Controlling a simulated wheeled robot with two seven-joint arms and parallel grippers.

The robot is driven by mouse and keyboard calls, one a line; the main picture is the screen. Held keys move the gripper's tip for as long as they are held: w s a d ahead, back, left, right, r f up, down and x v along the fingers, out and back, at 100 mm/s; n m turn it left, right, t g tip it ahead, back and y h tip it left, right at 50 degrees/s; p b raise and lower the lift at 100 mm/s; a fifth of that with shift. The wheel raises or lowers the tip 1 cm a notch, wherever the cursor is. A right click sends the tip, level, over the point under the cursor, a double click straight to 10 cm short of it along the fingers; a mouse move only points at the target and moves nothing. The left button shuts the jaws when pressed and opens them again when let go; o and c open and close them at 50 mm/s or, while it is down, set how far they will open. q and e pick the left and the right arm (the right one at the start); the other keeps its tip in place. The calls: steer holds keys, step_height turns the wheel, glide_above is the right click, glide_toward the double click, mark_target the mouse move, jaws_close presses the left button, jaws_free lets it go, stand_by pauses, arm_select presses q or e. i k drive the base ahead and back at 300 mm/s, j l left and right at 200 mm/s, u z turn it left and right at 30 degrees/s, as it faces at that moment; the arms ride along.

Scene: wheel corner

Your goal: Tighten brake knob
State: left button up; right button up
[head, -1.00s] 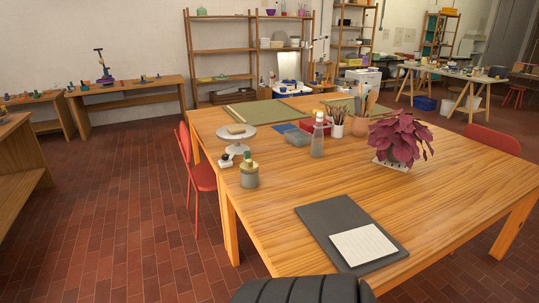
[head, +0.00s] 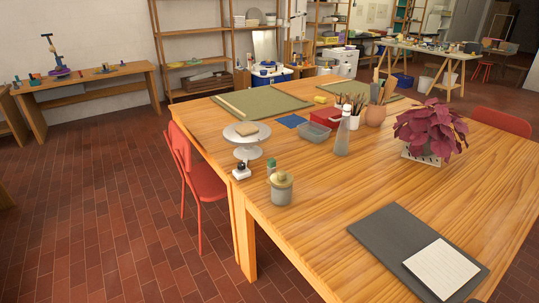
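No brake knob can be made out for certain. A white round turntable (head: 246,136) on a pedestal stands near the left edge of the big wooden table (head: 335,205), with a small tan block (head: 245,130) on top. Just in front of it is a small white piece with a dark top (head: 241,170); I cannot tell whether it is a knob or joined to the turntable. Neither of my grippers is in view.

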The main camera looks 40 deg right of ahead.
mark_target(241, 166)
steer(key=i+z, duration=0.25)
steer(key=i, duration=0.25)
steer(key=i+j+z, duration=0.2)
steer(key=i, duration=0.3)
steer(key=i+j+z, duration=0.25)
steer(key=i, duration=0.25)
steer(key=i+j+z, duration=0.25)
steer(key=i, duration=0.25)
